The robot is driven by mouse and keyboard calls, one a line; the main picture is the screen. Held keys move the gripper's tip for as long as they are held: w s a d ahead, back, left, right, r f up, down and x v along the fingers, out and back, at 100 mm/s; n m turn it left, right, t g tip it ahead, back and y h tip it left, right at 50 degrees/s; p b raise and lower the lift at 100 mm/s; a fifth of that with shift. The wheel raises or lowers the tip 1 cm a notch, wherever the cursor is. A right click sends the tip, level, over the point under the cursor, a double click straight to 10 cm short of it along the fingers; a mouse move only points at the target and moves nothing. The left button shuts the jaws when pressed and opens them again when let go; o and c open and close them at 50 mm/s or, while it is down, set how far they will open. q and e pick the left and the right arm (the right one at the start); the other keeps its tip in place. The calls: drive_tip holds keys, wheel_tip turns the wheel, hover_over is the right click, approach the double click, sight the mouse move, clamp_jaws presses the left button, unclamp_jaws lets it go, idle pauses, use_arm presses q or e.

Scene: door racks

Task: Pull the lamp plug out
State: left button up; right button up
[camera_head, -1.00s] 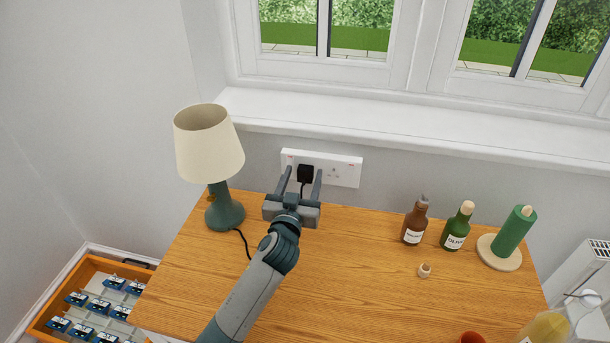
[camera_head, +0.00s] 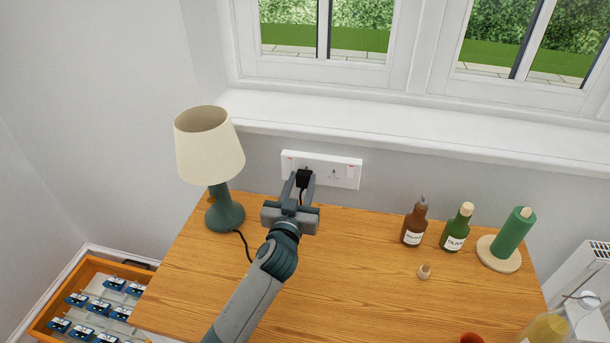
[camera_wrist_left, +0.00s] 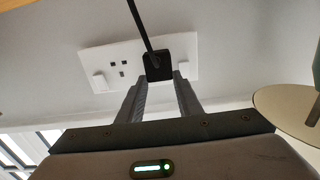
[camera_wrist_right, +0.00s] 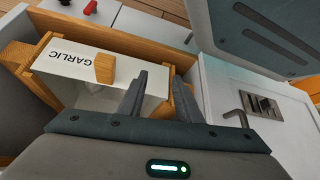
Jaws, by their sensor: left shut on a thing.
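The black lamp plug (camera_head: 303,178) is at the left socket of the white wall plate (camera_head: 343,173). My left gripper (camera_head: 303,182) is shut on the plug, one finger on each side. The left wrist view shows the plug (camera_wrist_left: 157,67) between the fingertips, its cord running upward in that picture. A bit of socket face shows above the plug in the head view; whether its pins are clear is hidden. The lamp (camera_head: 225,212) has a cream shade and green base and stands upright on the table. My right gripper (camera_wrist_right: 160,78) is open, seen only in its own wrist view.
The wooden table (camera_head: 340,270) is clear in the middle. A box marked GARLIC (camera_wrist_right: 98,75) is near my right gripper. An orange-edged tray (camera_head: 62,295) lies at lower left.

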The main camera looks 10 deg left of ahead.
use_arm(q)
drive_tip(key=shift+s+p, duration=0.45)
drive_tip(key=shift+s, duration=1.7)
